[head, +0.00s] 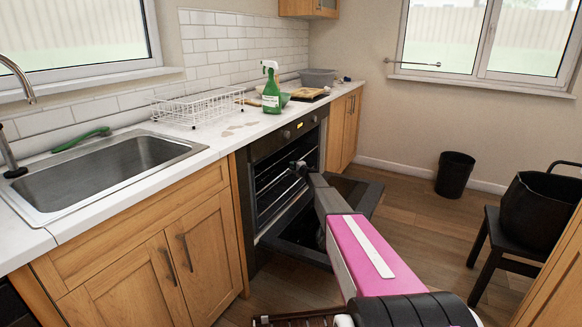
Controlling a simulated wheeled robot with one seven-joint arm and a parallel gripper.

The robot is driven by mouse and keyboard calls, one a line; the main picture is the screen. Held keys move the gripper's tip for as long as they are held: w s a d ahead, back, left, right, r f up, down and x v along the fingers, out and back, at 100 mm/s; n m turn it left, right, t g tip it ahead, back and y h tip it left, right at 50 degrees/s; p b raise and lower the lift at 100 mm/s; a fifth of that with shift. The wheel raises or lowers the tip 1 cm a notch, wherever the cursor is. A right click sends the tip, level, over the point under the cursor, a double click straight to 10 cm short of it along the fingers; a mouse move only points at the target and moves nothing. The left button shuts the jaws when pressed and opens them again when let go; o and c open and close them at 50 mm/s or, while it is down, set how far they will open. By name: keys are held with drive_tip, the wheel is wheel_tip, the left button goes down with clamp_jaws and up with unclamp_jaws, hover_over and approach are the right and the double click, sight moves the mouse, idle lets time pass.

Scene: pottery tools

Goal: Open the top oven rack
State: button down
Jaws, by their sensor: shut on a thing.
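The black oven (246,190) is built in under the counter in the middle of the head view. Its door (302,247) is folded down, open over the floor. Metal racks show in the cavity, with the top oven rack (272,186) near the upper part. My arm reaches in from the lower right. My gripper (298,166) is at the oven opening, at the front of the top rack, shut on it. The fingertips are small and dark here, and the arm hides part of the rack's right side and of the door.
The counter above holds a green spray bottle (271,88), a white wire dish rack (197,105) and a grey basin (318,77). A sink (110,170) is at left. A black bin (455,174) and a chair (489,238) stand at right.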

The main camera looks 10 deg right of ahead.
drive_tip(key=s+d, duration=0.7)
drive_tip(key=d, duration=0.2)
drive_tip(key=s+d, duration=0.6)
drive_tip(key=d, duration=0.4)
drive_tip(key=shift+s, duration=0.4)
drive_tip(key=c, duration=1.2)
unclamp_jaws()
drive_tip(key=shift+a, duration=0.1)
drive_tip(key=shift+o, duration=0.2)
drive_tip(key=v, duration=1)
drive_tip(key=shift+s, duration=0.35)
